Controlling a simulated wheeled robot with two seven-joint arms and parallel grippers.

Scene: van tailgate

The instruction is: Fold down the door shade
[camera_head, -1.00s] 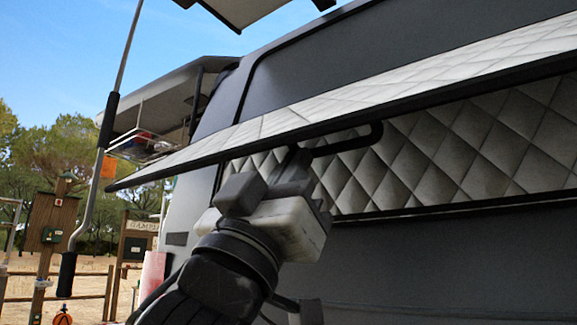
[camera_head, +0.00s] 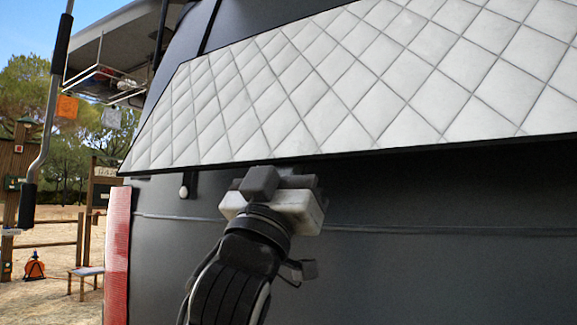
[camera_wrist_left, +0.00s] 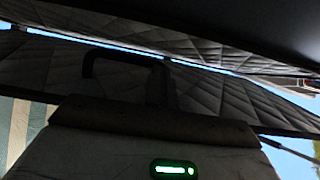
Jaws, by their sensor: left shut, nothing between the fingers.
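The door shade (camera_head: 330,85) is a pale quilted panel with a dark lower edge. In the head view its quilted face slopes across the dark van side. My left gripper (camera_head: 278,182) is just under the shade's lower edge, near the middle, and its fingertips are hidden behind the panel. In the left wrist view the shade's dark underside (camera_wrist_left: 215,92) spans the picture. There my left gripper (camera_wrist_left: 158,84) reaches up beside a bent black bar (camera_wrist_left: 120,55); it is shut with nothing between the fingers. Whether they touch the bar is unclear. My right gripper is not in view.
The dark van body (camera_head: 420,240) fills the space below the shade. A bent metal pole with black grips (camera_head: 45,120) stands at the left. A red-and-white strip (camera_head: 117,255) stands by the van's edge. Open sandy ground (camera_head: 55,260) lies beyond.

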